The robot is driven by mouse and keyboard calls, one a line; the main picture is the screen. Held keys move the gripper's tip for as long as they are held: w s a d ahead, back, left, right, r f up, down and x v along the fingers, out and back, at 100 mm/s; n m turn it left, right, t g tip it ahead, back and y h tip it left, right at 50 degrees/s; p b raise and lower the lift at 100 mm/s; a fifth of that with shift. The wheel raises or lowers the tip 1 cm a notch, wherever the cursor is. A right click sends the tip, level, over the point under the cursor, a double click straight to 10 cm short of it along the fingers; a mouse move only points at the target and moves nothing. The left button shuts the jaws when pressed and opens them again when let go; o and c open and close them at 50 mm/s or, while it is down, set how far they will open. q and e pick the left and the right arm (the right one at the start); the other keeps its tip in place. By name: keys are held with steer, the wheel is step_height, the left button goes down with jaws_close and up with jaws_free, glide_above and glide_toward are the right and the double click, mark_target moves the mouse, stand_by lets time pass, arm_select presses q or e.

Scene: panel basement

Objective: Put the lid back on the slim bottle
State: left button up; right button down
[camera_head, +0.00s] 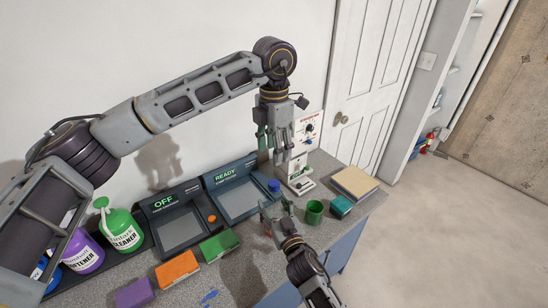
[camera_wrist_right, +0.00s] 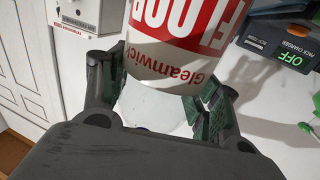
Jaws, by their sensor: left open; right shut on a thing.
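My right gripper (camera_head: 277,212) is low over the front of the bench and shut on a white and red bottle. In the right wrist view the bottle (camera_wrist_right: 182,45) sits between the fingers, with "FLOOR" and "Gleamwick" lettering upside down; its ends are cut off or hidden. In the head view the bottle is too small and covered to make out. My left gripper (camera_head: 277,142) is open and empty, above the back of the bench beside the white machine. A small blue round piece (camera_head: 274,185) stands by the READY unit; I cannot tell whether it is the lid.
The OFF unit (camera_head: 178,222) and READY unit (camera_head: 236,192) stand along the wall. Green cleaner (camera_head: 122,230) and purple softener (camera_head: 83,254) bottles are left.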

arm_select(q)
steer(key=shift+r, duration=0.3)
arm_select(e)
steer(key=shift+c, duration=1.5)
jaws_free()
steer(key=shift+s+d, duration=0.1)
steer(key=shift+s, duration=0.1)
steer(key=v, duration=1.1)
steer(key=shift+s, duration=0.25)
steer(key=shift+d, duration=0.1)
arm_select(q)
steer(key=shift+d, duration=0.1)
arm_select(e)
steer(key=shift+d+f, duration=0.1)
